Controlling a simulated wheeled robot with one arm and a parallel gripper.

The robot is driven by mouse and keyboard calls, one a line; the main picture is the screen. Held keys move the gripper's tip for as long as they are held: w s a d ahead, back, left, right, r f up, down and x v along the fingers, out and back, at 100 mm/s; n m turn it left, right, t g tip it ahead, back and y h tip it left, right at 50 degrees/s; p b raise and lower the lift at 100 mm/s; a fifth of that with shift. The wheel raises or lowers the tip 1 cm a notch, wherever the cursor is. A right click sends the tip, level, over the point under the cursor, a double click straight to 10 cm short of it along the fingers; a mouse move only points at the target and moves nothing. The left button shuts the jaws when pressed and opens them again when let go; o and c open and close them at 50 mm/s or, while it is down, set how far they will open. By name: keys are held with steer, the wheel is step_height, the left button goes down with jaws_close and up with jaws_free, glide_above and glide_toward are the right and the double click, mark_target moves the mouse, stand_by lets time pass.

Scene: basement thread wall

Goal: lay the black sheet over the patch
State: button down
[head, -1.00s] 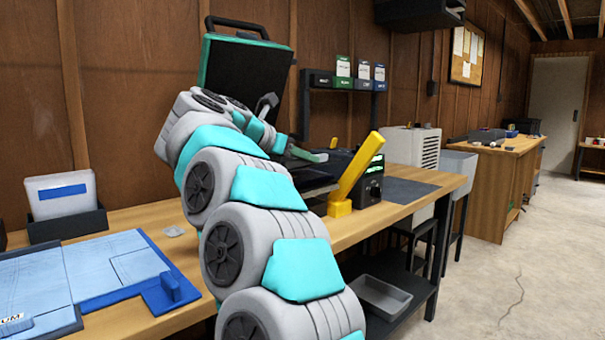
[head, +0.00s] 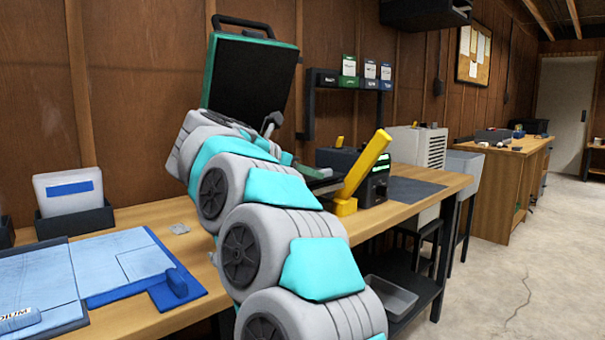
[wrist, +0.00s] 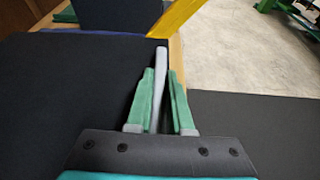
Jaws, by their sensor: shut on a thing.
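The black sheet (wrist: 75,105) fills the left of the wrist view as a wide dark surface. My gripper (wrist: 160,75) is at its right edge, with its green fingers shut on a thin grey strip that seems to be part of the sheet's edge. In the head view my gripper (head: 308,172) is mostly hidden behind my arm, beside the press. The press stands open, its black lid (head: 248,78) with green rim and black handle raised. Its yellow lever (head: 364,165) is tilted up to the right. The patch cannot be made out in either view.
A blue board (head: 130,262) with light blue pieces lies at the left of the bench. Behind it a clear container (head: 68,190) stands in a dark holder. A dark mat (head: 412,189) lies on the bench right of the press. A shelf with small boxes (head: 348,75) is behind.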

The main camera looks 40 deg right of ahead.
steer(key=c, duration=0.8)
jaws_free()
steer(key=shift+r+p, duration=0.1)
steer(key=shift+p, duration=0.2)
steer(key=shift+r+p, duration=0.25)
steer(key=shift+p, duration=0.1)
steer(key=b+v, duration=0.1)
steer(key=v, duration=0.9)
steer(key=shift+a, duration=0.35)
steer(key=shift+a+r, duration=0.3)
steer(key=shift+a, duration=0.3)
